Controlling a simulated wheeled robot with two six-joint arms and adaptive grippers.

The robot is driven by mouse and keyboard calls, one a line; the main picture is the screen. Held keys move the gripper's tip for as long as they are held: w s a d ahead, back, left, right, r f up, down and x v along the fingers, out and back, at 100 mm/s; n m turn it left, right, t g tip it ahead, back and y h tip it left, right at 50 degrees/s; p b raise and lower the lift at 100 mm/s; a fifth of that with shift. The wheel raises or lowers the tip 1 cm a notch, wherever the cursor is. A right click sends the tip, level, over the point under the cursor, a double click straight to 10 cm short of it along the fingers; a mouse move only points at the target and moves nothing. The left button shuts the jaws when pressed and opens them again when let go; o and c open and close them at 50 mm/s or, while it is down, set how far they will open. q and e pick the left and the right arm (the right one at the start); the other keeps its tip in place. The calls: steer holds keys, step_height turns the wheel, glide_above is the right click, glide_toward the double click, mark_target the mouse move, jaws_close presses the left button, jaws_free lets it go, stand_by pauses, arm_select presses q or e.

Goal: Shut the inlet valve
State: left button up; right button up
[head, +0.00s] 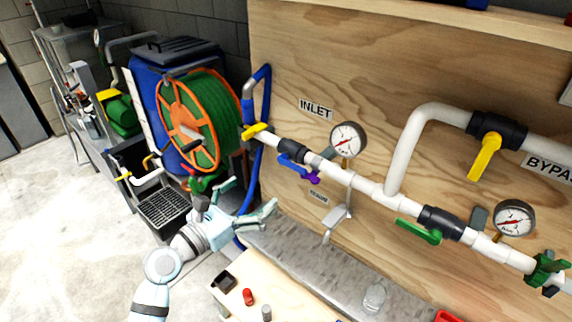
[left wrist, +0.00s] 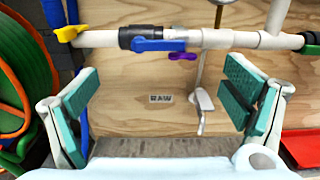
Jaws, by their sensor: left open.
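A white pipe runs along a plywood panel under an INLET label (head: 316,109). On it is a black valve body (head: 302,154) with a blue lever (head: 291,165), which lies roughly along the pipe. In the left wrist view the blue lever (left wrist: 160,45) shows in front of the black body (left wrist: 130,36). A yellow handle (head: 256,130) sits at the pipe's left end. I cannot tell for sure which of these handles is the inlet valve's. My left gripper (head: 250,197) is open and empty, below and apart from the pipe. My right gripper is not in view.
A purple handle (head: 313,177) and a pressure gauge (head: 348,139) are close to the blue lever. An orange and green hose reel (head: 205,120) stands to the left. A wooden surface (head: 285,290) with small parts is at the front. A grey ledge runs below the panel.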

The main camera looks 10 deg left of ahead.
mark_target(291, 164)
arm_select(q)
steer(key=b+x, duration=0.1)
steer(key=x, duration=1.1)
steer(key=shift+w+d+f+b, duration=0.1)
steer(key=shift+w+f+b, duration=0.15)
steer(key=shift+b, duration=0.1)
steer(key=shift+r, duration=0.1)
steer(key=c, duration=1.7)
